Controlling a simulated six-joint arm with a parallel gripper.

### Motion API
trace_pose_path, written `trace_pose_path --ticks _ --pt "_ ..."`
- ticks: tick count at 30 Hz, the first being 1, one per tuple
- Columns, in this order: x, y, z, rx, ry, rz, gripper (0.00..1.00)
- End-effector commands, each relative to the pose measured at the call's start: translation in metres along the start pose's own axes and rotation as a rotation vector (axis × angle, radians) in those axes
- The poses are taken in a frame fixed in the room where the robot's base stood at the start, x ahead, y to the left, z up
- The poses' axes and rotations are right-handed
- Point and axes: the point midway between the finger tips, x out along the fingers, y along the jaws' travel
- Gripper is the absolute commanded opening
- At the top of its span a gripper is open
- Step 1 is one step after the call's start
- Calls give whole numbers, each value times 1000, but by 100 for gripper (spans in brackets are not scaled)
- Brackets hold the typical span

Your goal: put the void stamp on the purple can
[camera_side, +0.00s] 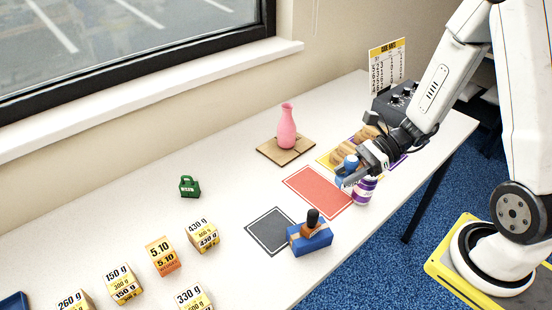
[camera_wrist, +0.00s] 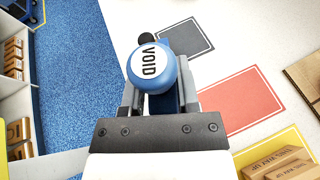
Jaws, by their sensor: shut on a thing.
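My gripper (camera_wrist: 158,98) is shut on the void stamp (camera_wrist: 150,68), whose round white top reads VOID in the wrist view. In the side view the blue stamp (camera_side: 346,169) is held upright at the right end of the red mat. The purple can (camera_side: 364,191) with a pale band stands just to the right of and below the stamp in the side view, partly covered by my gripper. I cannot tell whether the stamp touches the can. The can is hidden in the wrist view.
A blue block with a black-handled stamp (camera_side: 311,236) stands near a dark grey mat (camera_side: 263,235). The red mat (camera_side: 312,188) is bare in its middle. Brown goods lie on a yellow mat (camera_side: 326,160). A pink bottle (camera_side: 286,128) stands on a wooden board (camera_side: 268,150).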

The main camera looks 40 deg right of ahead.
Motion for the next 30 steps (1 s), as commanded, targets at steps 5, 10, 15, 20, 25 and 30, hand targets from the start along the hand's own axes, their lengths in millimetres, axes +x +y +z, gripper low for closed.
trace_pose_path --ticks 5,10,15,20,25,30 --pt "-37 -19 1 57 -5 -147 0" --pt "-71 -32 1 111 -12 -277 0" --pt "-95 -39 1 148 -18 -366 0" --pt "-106 -42 1 163 -22 -404 0" --pt "-107 -42 1 166 -23 -409 0" --pt "-104 -42 -5 169 -23 -406 0"
